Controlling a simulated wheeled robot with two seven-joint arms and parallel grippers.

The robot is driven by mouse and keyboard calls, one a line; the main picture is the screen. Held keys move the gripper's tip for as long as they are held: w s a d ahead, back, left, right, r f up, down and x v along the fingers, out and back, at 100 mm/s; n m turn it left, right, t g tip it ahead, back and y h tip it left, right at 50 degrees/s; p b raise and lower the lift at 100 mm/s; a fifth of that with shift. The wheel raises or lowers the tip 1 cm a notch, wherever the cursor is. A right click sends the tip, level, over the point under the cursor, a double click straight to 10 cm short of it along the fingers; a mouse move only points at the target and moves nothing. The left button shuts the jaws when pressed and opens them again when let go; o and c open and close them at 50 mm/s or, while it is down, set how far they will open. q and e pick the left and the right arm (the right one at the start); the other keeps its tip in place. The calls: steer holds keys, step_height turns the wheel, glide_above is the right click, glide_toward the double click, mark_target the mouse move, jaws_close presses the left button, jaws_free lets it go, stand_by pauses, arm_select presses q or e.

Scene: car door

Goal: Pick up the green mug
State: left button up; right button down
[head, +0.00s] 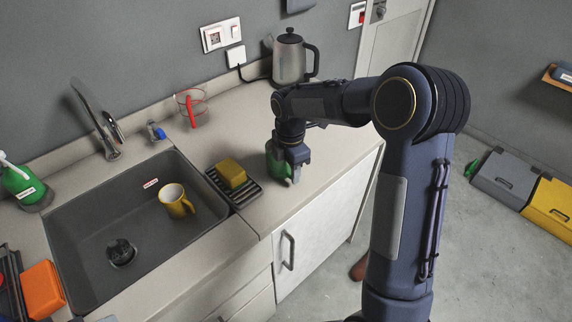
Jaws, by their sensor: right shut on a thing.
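The green mug (273,162) stands on the counter (229,119) to the right of the sink, just beside the black ribbed rack. My right gripper (287,176) reaches down over it from above and is shut on it. The gripper and wrist cover much of the mug, so its handle and exactly where the fingers touch it are hard to make out. The mug looks upright and at counter level. My left gripper is not in view.
A yellow mug (176,201) stands in the sink (85,196). A yellow sponge (231,173) lies on the black rack (240,192), close left of my gripper. A kettle (289,60) stands behind at the wall. The counter's front edge is near the gripper.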

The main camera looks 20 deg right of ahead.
steer(key=shift+w+r, duration=0.1)
steer(key=shift+r, duration=0.5)
step_height(320, 180, up, 2)
steer(key=shift+a+r, duration=0.15)
steer(key=shift+r, duration=0.1)
steer(key=s+a+r+b, duration=0.1)
steer(key=s+a+r, duration=0.2)
steer(key=s, duration=0.3)
steer(key=s+a+r+b, duration=0.1)
steer(key=s+a+r, duration=0.3)
steer(key=s+r, duration=0.2)
steer(key=shift+r, duration=0.2)
steer(key=shift+s, duration=0.1)
